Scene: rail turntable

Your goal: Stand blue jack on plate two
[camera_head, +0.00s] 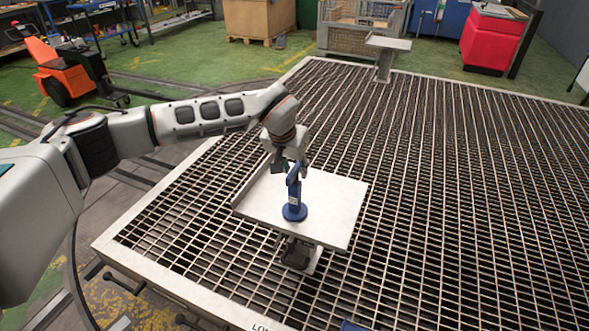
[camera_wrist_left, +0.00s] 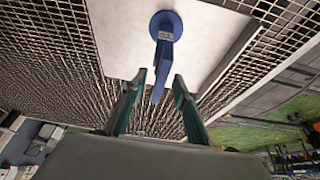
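The blue jack (camera_head: 295,197) stands upright with its round base on a pale square plate (camera_head: 335,205) on a short pedestal. It also shows in the left wrist view (camera_wrist_left: 165,36). My left gripper (camera_head: 290,165) is at the jack's upper end. In the wrist view its two green-edged fingers (camera_wrist_left: 158,84) are apart, on either side of the jack's top, with a visible gap on both sides. A second pale plate (camera_head: 388,42) on a pedestal is at the far edge of the grating and looks empty. No plate number is readable. My right gripper is out of view.
A large metal grating deck (camera_head: 450,180) surrounds the plate, mostly clear. Behind it are a mesh crate (camera_head: 355,35), a wooden box (camera_head: 258,18) and a red bin (camera_head: 492,40). An orange machine (camera_head: 55,70) stands at the far left.

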